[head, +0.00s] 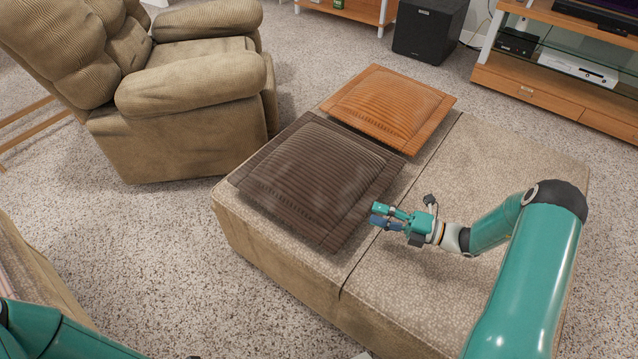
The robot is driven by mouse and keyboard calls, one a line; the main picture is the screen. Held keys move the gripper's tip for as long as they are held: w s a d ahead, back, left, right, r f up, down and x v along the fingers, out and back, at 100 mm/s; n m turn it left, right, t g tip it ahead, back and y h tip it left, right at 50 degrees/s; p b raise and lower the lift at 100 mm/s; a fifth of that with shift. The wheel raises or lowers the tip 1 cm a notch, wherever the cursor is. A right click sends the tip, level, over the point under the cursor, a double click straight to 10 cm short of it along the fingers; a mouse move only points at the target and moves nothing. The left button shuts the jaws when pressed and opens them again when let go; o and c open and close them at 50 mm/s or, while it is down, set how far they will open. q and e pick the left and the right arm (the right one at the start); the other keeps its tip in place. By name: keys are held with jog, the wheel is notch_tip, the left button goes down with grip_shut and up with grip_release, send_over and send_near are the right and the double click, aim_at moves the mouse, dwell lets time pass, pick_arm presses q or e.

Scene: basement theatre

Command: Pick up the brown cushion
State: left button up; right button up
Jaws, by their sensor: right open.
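The brown cushion (315,178) is dark, ribbed and square with a flat border. It lies flat on the near left part of the beige ottoman (480,283). My right gripper (377,216) is open and empty, with its fingers pointing left at the cushion's right edge, over the ottoman. I cannot tell whether the fingertips touch the cushion. Of my left arm, only a part shows at the bottom left corner; its gripper is out of view.
An orange cushion (388,108) lies just behind the brown one on the ottoman. A tan armchair (190,85) stands to the left. A black subwoofer (430,28) and a wooden TV stand (560,95) are at the back. The ottoman's right half is bare under my right arm.

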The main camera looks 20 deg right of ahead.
aim_at(360, 223)
jog(key=shift+m+t, duration=0.3)
jog(key=f+b, duration=0.1)
jog(key=f, duration=0.4)
jog(key=f+b, duration=0.1)
jog(key=f, duration=0.1)
jog(key=shift+w+d+f+b, duration=0.15)
jog(key=shift+w+f+b, duration=0.1)
jog(key=shift+w+b, duration=0.1)
jog(key=b+x, duration=0.1)
jog(key=x, duration=0.4)
jog(key=shift+w+f, duration=0.1)
jog(key=shift+w, duration=0.1)
jog(key=shift+w+a, duration=0.4)
jog(key=shift+a, duration=0.2)
grip_shut()
